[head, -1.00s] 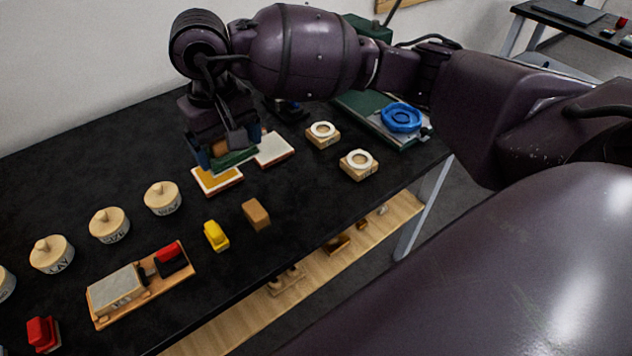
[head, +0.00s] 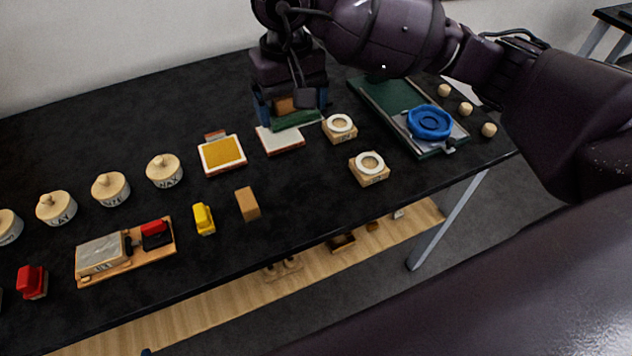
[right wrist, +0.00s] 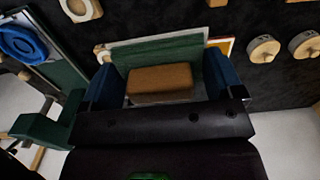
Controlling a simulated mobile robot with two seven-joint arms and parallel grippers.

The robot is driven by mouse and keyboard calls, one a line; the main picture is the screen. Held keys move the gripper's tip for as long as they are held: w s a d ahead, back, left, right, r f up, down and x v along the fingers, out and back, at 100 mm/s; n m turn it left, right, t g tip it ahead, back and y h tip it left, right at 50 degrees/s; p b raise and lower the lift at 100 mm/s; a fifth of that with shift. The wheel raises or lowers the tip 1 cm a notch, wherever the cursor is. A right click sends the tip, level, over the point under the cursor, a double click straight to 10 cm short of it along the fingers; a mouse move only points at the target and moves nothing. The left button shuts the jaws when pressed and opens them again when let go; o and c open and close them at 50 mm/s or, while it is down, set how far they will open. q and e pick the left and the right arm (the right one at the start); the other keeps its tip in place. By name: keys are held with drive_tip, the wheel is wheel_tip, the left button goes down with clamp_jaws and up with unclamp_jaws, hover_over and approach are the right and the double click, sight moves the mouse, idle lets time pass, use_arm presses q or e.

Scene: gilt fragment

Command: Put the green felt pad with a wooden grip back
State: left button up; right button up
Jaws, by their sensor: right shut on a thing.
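My right gripper (head: 291,106) is shut on the wooden grip (right wrist: 160,83) of the green felt pad (head: 296,120). The felt pad (right wrist: 160,52) is seen from behind the grip in the right wrist view, between the blue fingers. In the head view the held pad is over or just behind a flat white-topped block (head: 282,141); I cannot tell whether they touch. A similar block with an amber top (head: 222,154) lies to its left. My left gripper is not in view.
Several lidded wooden pots (head: 164,171) stand on the left. A yellow block (head: 203,219), a brown block (head: 247,204) and a board with a grey slab (head: 101,254) lie in front. White-ringed blocks (head: 369,168) and a blue ring dish (head: 430,121) are to the right.

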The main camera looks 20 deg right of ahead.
drive_tip(key=shift+s+d, duration=0.1)
drive_tip(key=shift+d, duration=0.4)
hover_over(303, 189)
wheel_tip(303, 189, down, 15)
drive_tip(key=shift+f, duration=0.5)
wheel_tip(303, 189, down, 4)
drive_tip(key=shift+r+b, duration=0.1)
drive_tip(key=shift+b, duration=0.25)
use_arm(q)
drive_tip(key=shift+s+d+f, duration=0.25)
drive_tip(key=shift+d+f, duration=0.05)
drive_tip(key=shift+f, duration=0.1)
